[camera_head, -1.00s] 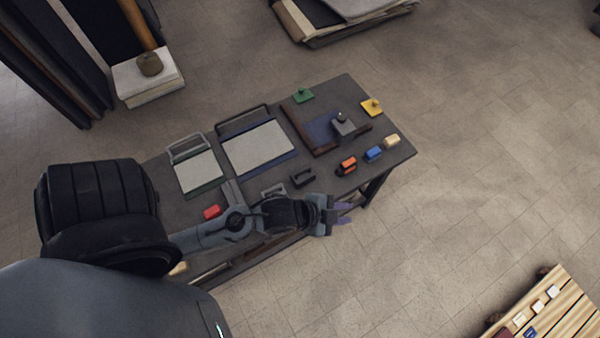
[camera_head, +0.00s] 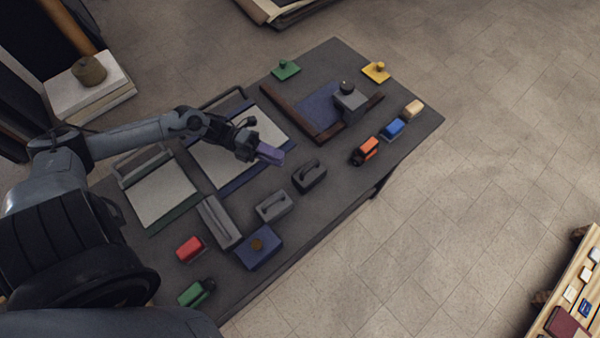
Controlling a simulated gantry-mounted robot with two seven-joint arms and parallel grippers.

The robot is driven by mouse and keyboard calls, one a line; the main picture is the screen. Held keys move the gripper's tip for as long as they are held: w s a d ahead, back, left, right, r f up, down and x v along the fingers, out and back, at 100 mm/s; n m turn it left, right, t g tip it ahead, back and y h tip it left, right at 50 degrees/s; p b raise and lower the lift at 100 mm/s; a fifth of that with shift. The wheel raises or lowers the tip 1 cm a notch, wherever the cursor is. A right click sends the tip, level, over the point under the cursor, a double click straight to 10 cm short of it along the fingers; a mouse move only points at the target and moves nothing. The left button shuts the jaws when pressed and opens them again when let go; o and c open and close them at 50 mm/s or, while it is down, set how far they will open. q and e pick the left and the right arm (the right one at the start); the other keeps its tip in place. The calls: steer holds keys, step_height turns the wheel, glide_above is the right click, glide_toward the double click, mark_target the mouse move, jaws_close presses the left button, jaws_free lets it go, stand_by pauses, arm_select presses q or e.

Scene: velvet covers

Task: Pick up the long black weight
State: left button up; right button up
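A black weight with a bar handle (camera_head: 309,176) sits on the dark table (camera_head: 330,225), right of the table's middle near its front edge. A similar grey weight with a handle (camera_head: 273,206) lies to its lower left. My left gripper (camera_head: 271,154), with purple fingertips, hangs up and left of the black weight, over the right part of a pale sheet with a blue border (camera_head: 238,150). It appears apart from the weight. Its fingertips overlap in this view, so the gap between them cannot be judged. My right gripper is not in view.
A long grey bar (camera_head: 219,222), a blue block (camera_head: 259,248), and red (camera_head: 191,249) and green (camera_head: 197,292) pieces lie left of the weights. Orange (camera_head: 366,151), blue (camera_head: 393,129) and cream (camera_head: 413,109) pieces line the right.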

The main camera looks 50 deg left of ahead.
mark_target(309, 167)
arm_select(q)
steer(key=shift+m+y, duration=0.3)
steer(key=shift+m, duration=0.3)
steer(key=f+b, duration=0.1)
steer(key=w+a+f+b, duration=0.2)
steer(key=b, duration=0.1)
steer(key=shift+a+f, duration=0.1)
steer(key=shift+f, duration=0.3)
steer(key=shift+w+d+f, duration=0.1)
steer(key=shift+w+d, duration=0.05)
steer(key=shift+d, duration=0.1)
steer(key=shift+b+x, duration=0.9)
steer(key=shift+x, duration=4.1)
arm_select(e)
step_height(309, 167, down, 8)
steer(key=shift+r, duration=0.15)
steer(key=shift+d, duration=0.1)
arm_select(q)
jaws_close()
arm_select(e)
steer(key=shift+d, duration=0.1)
